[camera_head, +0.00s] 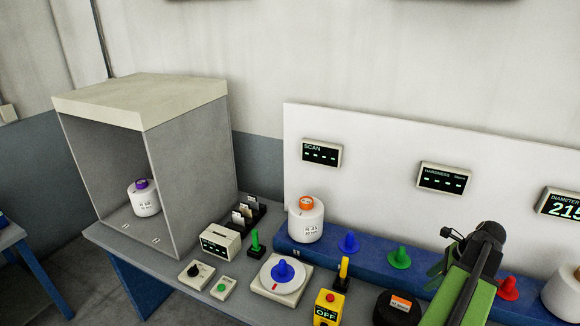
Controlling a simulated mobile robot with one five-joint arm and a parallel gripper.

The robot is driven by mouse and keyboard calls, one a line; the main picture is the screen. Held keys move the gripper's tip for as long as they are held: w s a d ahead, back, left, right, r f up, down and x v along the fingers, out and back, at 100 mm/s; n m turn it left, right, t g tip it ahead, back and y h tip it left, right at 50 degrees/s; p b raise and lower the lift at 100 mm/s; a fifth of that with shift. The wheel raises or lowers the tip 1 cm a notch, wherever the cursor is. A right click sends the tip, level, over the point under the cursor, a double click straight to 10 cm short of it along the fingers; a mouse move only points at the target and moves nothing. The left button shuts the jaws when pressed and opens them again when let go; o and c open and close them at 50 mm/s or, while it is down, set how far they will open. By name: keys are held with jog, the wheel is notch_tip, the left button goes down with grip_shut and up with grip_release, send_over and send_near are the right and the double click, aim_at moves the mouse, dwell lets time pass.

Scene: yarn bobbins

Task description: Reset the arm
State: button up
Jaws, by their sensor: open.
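My green and black arm rises from the bottom edge at the lower right. Its black end, my gripper (485,240), stands in front of the blue shelf and the white panel. The jaws are small and partly hidden by the arm's own parts. My gripper is open, with no bobbin seen in it.
A grey booth (190,170) holds a purple-topped bobbin (143,198). An orange-topped bobbin (306,220) stands on the blue shelf (330,259) beside blue, green and red cones. A blue-coned turntable (282,277), a yellow OFF box (328,307) and a black round device (396,309) crowd the front.

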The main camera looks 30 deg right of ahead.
jog(key=w+a+f+n+g+y+b, duration=0.1)
jog(key=w+a+f+n+b, duration=0.25)
jog(key=w+a, duration=0.7)
jog(key=w+a+f+n+g+b, duration=0.1)
jog(key=w+a+f+n+b, duration=0.25)
jog(key=w+a, duration=0.75)
jog(key=w+a+f+n+h+b, duration=0.1)
jog(key=a+f+n+b, duration=0.1)
jog(key=a+n, duration=0.5)
jog(key=w+a+f+n+g+h+b, duration=0.1)
jog(key=w+a+f+n+b, duration=0.1)
jog(key=a+n, duration=0.6)
jog(key=w+a+f+n+g+h+b, duration=0.1)
jog(key=a+f+n+b, duration=0.3)
jog(key=a, duration=1.2)
jog(key=shift+w+a+f+n, duration=0.4)
jog(key=shift+w+f+n, duration=0.45)
jog(key=shift+n, duration=1.05)
jog(key=shift+s+f, duration=0.15)
jog(key=shift+s, duration=0.05)
